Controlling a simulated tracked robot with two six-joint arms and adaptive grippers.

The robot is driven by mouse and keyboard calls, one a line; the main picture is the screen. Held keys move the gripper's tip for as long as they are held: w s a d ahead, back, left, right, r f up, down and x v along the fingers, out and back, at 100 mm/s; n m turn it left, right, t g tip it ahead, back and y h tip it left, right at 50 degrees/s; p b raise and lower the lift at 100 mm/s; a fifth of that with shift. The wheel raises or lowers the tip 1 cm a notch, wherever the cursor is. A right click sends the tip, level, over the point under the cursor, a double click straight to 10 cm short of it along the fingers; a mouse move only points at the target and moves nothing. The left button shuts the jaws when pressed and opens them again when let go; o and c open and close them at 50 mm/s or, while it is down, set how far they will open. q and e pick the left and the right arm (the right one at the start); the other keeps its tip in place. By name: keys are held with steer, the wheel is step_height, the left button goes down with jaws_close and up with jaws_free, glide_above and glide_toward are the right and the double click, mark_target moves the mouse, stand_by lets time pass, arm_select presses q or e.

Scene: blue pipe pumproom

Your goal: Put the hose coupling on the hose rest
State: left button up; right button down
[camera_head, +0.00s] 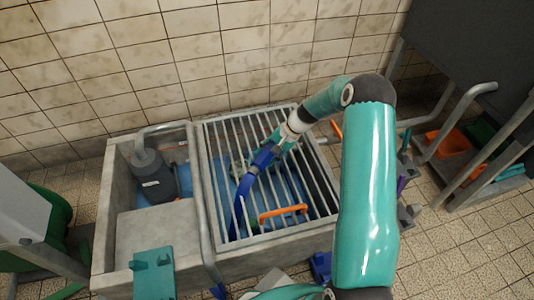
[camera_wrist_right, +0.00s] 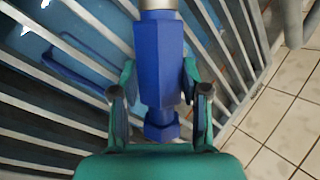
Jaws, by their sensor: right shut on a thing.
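The blue hose coupling (camera_head: 263,158) is in my right gripper (camera_head: 275,148), above the barred grate. In the right wrist view the coupling (camera_wrist_right: 159,62) lies between the two fingers (camera_wrist_right: 160,92), with a metal end at the top edge. The fingers are shut on its sides. A teal bracket with two short lugs (camera_head: 152,268) sits at the basin's front rim and looks like the hose rest. My left gripper is not in view.
The grate (camera_head: 225,195) covers the right part of the stone basin (camera_head: 107,215). A grey pump (camera_head: 153,175) stands at left, beside a bent metal pipe (camera_head: 203,205). A rack with orange items (camera_head: 448,143) stands at right.

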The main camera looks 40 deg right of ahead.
steer(key=c, duration=0.5)
jaws_free()
